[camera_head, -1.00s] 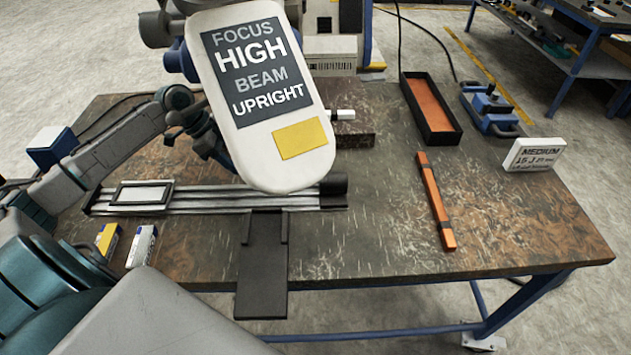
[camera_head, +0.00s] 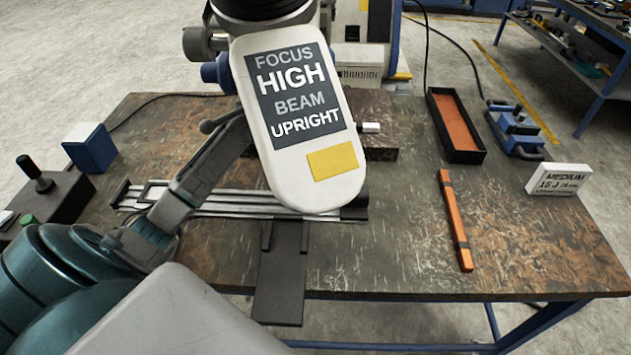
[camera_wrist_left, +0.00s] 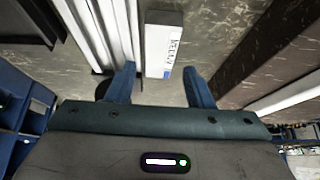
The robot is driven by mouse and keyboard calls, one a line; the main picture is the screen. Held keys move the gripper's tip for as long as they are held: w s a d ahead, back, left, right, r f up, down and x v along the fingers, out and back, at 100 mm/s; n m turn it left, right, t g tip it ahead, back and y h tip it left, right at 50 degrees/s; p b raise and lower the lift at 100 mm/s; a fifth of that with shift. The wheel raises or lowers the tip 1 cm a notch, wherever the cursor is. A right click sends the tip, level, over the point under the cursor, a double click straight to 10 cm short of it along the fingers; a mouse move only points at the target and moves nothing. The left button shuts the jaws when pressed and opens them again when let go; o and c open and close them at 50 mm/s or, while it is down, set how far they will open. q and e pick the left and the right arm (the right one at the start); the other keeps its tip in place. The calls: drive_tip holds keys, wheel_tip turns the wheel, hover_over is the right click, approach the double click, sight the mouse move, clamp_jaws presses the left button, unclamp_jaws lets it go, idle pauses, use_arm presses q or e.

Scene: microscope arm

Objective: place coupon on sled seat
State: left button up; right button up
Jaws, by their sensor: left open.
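A white block (camera_wrist_left: 163,45) with dark lettering and a blue end lies on the table beside a metal rail in the left wrist view. I take it for a coupon. My left gripper (camera_wrist_left: 158,82) is open; the block's near end lies between the fingertips, with a gap on each side. In the head view my left arm reaches across the rail (camera_head: 225,205) and a white sign hides its gripper. The sled seat looks like the pale frame (camera_head: 150,188) at the rail's left, partly covered by my arm. My right gripper is not in view.
The sign (camera_head: 292,120) reading FOCUS HIGH BEAM UPRIGHT hangs over the rail. An orange bar (camera_head: 455,220), an orange-lined tray (camera_head: 456,125), a blue clamp-like tool (camera_head: 515,130) and a MEDIUM plaque (camera_head: 558,180) stand to the right. A joystick box (camera_head: 48,198) is at left.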

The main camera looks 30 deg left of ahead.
use_arm(q)
drive_tip(key=x, duration=0.4)
drive_tip(key=shift+w+d+f+p, duration=0.1)
drive_tip(key=shift+d+f+p, duration=0.15)
drive_tip(key=shift+p, duration=0.15)
drive_tip(key=shift+f, duration=0.15)
drive_tip(key=shift+f, duration=0.1)
drive_tip(key=shift+d, duration=0.1)
drive_tip(key=c, duration=1)
clamp_jaws()
